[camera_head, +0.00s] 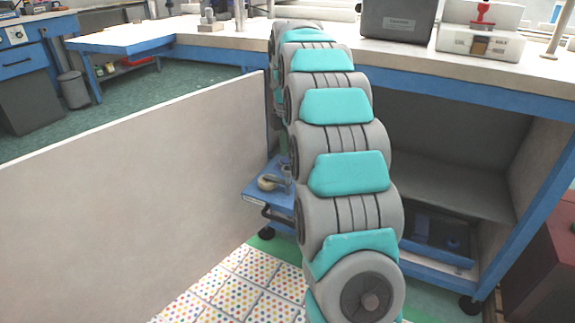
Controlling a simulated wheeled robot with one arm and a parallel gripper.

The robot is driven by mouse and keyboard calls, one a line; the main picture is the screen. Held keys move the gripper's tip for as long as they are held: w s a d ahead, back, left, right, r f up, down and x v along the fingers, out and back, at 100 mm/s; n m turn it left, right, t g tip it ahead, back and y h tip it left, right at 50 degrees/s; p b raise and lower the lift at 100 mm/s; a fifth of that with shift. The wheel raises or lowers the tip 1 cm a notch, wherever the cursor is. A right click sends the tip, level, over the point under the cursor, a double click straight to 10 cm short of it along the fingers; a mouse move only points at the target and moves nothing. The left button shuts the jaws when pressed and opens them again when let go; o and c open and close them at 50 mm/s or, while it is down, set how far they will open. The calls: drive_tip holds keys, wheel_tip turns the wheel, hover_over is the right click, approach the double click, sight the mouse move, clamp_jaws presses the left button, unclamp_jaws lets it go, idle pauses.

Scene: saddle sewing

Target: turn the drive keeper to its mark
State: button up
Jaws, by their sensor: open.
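My arm reaches from the bottom of the picture up and away to the workbench (400,68). Its far end is hidden behind its own links, so my gripper does not show. I cannot tell whether this is the drive keeper. No mark can be made out.
A pale partition (130,205) stands left of my arm. A dark grey box (398,20) is on the bench, left of the pale box. A blue trolley (262,188) is partly behind my arm. Dotted tiles (235,290) cover the near floor.

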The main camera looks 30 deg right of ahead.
drive_tip(key=shift+f, duration=1.85)
drive_tip(key=shift+c, duration=0.4)
clamp_jaws()
